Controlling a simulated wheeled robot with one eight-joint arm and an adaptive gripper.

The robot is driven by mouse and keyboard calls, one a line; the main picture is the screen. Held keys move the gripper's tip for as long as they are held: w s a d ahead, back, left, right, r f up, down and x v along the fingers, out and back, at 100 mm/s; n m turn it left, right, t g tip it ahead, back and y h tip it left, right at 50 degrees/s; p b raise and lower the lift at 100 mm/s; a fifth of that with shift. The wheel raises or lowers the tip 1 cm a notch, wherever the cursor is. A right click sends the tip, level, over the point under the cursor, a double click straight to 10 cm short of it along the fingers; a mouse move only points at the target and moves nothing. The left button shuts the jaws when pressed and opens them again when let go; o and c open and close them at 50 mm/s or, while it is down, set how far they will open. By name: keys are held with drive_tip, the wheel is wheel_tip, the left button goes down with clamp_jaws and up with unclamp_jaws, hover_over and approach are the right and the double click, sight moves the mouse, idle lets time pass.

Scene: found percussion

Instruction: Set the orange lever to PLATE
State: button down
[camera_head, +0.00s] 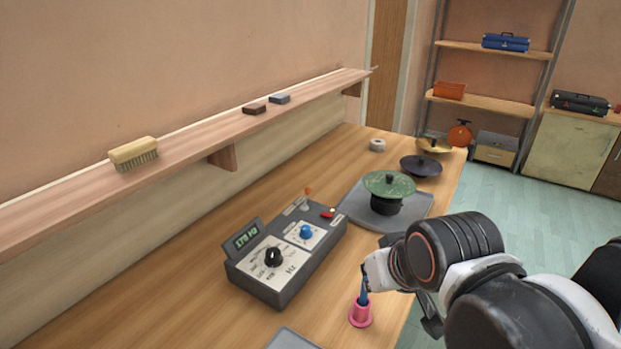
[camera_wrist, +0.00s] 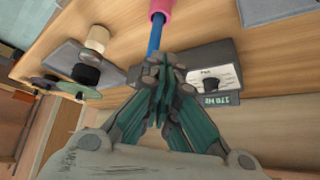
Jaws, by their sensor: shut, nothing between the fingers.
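The orange lever (camera_head: 308,191) is a small orange-tipped stick at the far end of the grey control box (camera_head: 285,290). Labels lie beside its base, but they are too small to read, so I cannot tell its setting. In the wrist view, part of the control box (camera_wrist: 234,52) shows beyond my fingers; the lever is not made out there. My gripper (camera_wrist: 163,72) is shut and empty, apart from the lever. In the head view my arm is right of the box, and my fingertips are not clearly seen.
The box has a black knob (camera_head: 273,257), a blue knob (camera_head: 306,231) and a red switch (camera_head: 327,214). A green disc (camera_head: 389,184) sits on a dark stand behind. A wooden shelf (camera_head: 195,143) runs along the wall.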

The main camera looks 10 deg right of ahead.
drive_tip(key=w+r+m+g+p, duration=0.1)
drive_tip(key=w+r+p, duration=0.3)
drive_tip(key=w+r, duration=0.55)
drive_tip(key=w+r+m+g+p, duration=0.15)
drive_tip(key=w+r+p, duration=0.3)
drive_tip(key=w, duration=0.95)
drive_tip(key=w+f+g+p, duration=0.1)
drive_tip(key=w+f+p, duration=0.2)
drive_tip(key=w, duration=0.4)
drive_tip(key=w+f+m+g+y+p, duration=0.1)
drive_tip(key=w+f+p, duration=0.2)
drive_tip(key=w, duration=0.4)
drive_tip(key=w+f+g+p, duration=0.1)
drive_tip(key=w+f+p, duration=0.2)
drive_tip(key=w+f, duration=0.2)
drive_tip(key=w, duration=0.3)
drive_tip(key=shift+d+g+y+p, duration=0.3)
drive_tip(key=shift+g, duration=0.05)
wheel_tip(320, 180, down, 10)
drive_tip(key=a+b, duration=0.1)
drive_tip(key=shift+s+a+r, duration=0.25)
drive_tip(key=shift+s, duration=0.25)
drive_tip(key=shift+s+a+r, duration=0.2)
drive_tip(key=shift+s+r, duration=0.1)
drive_tip(key=shift+s, duration=0.25)
drive_tip(key=shift+s+a+r, duration=0.25)
drive_tip(key=shift+s, duration=0.25)
